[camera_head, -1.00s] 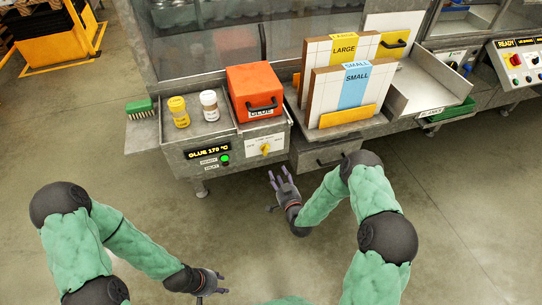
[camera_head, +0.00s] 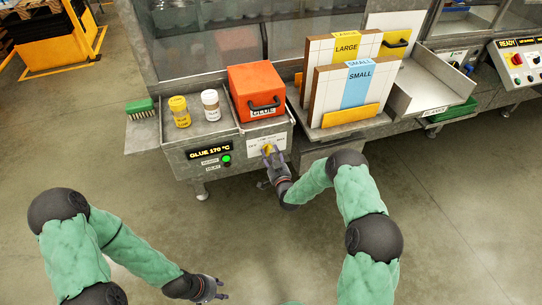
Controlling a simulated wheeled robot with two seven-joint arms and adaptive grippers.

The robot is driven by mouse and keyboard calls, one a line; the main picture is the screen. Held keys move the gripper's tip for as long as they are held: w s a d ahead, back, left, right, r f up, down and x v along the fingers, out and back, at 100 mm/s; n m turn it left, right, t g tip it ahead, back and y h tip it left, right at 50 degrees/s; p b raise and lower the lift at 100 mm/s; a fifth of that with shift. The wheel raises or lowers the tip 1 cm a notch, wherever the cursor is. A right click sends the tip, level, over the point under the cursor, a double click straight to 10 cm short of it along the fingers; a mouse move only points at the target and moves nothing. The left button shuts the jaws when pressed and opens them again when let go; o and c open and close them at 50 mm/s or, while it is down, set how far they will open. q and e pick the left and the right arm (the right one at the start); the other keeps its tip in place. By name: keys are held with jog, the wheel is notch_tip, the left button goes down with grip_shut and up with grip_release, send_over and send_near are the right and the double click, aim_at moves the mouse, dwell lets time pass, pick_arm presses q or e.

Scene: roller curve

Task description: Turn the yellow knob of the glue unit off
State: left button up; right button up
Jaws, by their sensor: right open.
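The yellow knob (camera_head: 267,149) sits on a pale plate on the front of the grey glue unit (camera_head: 177,158). My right gripper (camera_head: 271,154) is at the knob, with its fingers in front of and beside it. It is open; whether it touches the knob I cannot tell. The fingers hide part of the knob, so its angle is not clear. The display (camera_head: 209,150) reads GLUE 170 °C, and a green light (camera_head: 226,159) is lit below it. My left gripper (camera_head: 222,288) is low in the view, away from the unit, its finger gap too small to judge.
An orange glue box (camera_head: 256,90) with a black handle stands on the unit. Two jars, one yellow-lidded (camera_head: 179,112) and one white-lidded (camera_head: 211,105), and a green brush (camera_head: 140,109) are to its left. Panels labelled LARGE (camera_head: 346,48) and SMALL (camera_head: 358,82) stand right. The floor in front is clear.

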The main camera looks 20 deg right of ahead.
grip_shut()
jog(key=shift+w, duration=0.1)
dwell(0.3)
jog(key=n+b, duration=0.2)
jog(key=n, duration=0.2)
jog(key=n+b, duration=0.2)
jog(key=n, duration=0.2)
jog(key=n+b, duration=0.2)
jog(key=n, duration=0.2)
jog(key=shift+r+b, duration=0.25)
jog(key=shift+b, duration=0.15)
jog(key=shift+r+n+b, duration=0.1)
jog(key=shift+n+b, duration=0.65)
jog(key=shift+n, duration=1.15)
